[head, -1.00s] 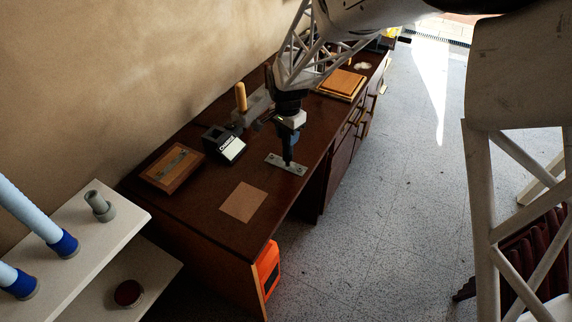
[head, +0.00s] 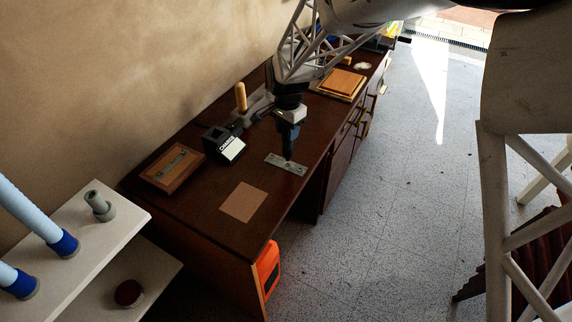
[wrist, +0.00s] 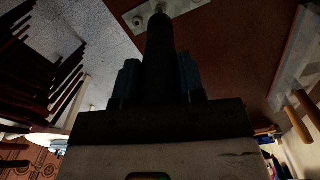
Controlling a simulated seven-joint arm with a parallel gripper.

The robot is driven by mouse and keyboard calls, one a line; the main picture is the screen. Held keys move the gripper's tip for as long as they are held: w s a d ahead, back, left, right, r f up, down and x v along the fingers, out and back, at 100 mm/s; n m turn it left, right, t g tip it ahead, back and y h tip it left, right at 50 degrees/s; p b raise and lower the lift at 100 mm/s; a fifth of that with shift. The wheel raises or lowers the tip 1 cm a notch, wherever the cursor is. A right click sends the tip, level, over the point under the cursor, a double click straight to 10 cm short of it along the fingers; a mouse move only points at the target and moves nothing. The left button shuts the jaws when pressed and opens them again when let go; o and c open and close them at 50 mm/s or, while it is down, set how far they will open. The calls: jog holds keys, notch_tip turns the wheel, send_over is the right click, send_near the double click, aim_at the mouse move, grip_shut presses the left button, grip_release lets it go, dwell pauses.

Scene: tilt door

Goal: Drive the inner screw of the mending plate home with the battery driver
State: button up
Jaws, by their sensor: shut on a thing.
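The mending plate (head: 275,159) is a pale grey strip lying on the dark brown desk. It also shows at the top of the wrist view (wrist: 182,6), with a round screw head or hole (wrist: 137,20) left of the driver's tip. My gripper (head: 290,130) is shut on the battery driver (wrist: 160,45), a dark body pointing down at the plate. The driver's tip is at or just above the plate near its middle; I cannot tell whether it touches. The screw under the tip is hidden or too small to make out.
A black charger (head: 222,143) with a white label stands left of the plate. A wooden board with a metal strip (head: 172,167) and a tan square (head: 243,202) lie nearer. An upright wooden handle (head: 240,97) stands behind. The desk (head: 210,205) is bare around the tan square.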

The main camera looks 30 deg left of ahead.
jog(key=shift+r, duration=2.45)
jog(key=w+d+f+n, duration=0.1)
jog(key=w+d+f, duration=1.9)
jog(key=d, duration=0.4)
jog(key=w+d+f+n, duration=0.1)
jog(key=d+f, duration=1)
jog(key=d, duration=0.3)
jog(key=w+d+f+n, duration=0.1)
jog(key=w+d+f, duration=0.1)
jog(key=d+f, duration=0.9)
jog(key=d, duration=0.3)
